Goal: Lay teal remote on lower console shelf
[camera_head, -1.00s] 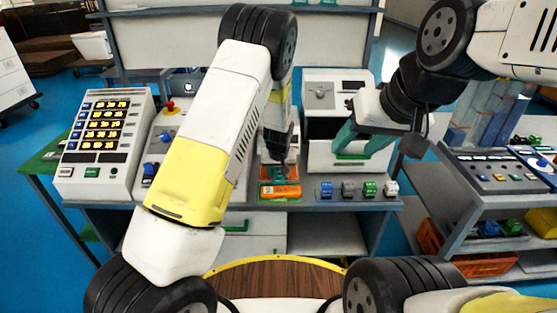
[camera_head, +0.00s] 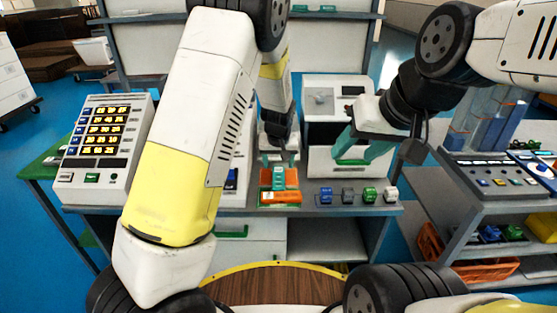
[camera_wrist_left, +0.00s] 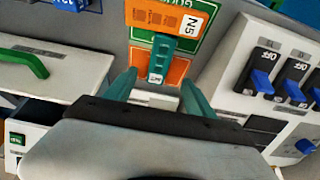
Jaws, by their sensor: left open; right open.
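The teal remote (camera_head: 279,178) lies on an orange and green card or box (camera_head: 280,198) on the console's worktop. In the left wrist view the remote (camera_wrist_left: 161,58) lies lengthwise ahead of the fingers, on the orange surface. My left gripper (camera_head: 279,158) is open and empty just behind the remote; its two teal fingers (camera_wrist_left: 158,90) are spread with the remote's near end between and beyond them. Below the worktop, an open shelf space (camera_head: 322,238) shows right of white drawers.
A white panel with lit displays (camera_head: 106,130) stands left. Several small coloured blocks (camera_head: 348,195) line the worktop right of the card. A switch panel (camera_wrist_left: 282,75) with blue levers is close to the left fingers. A cart with an orange crate (camera_head: 470,262) stands right.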

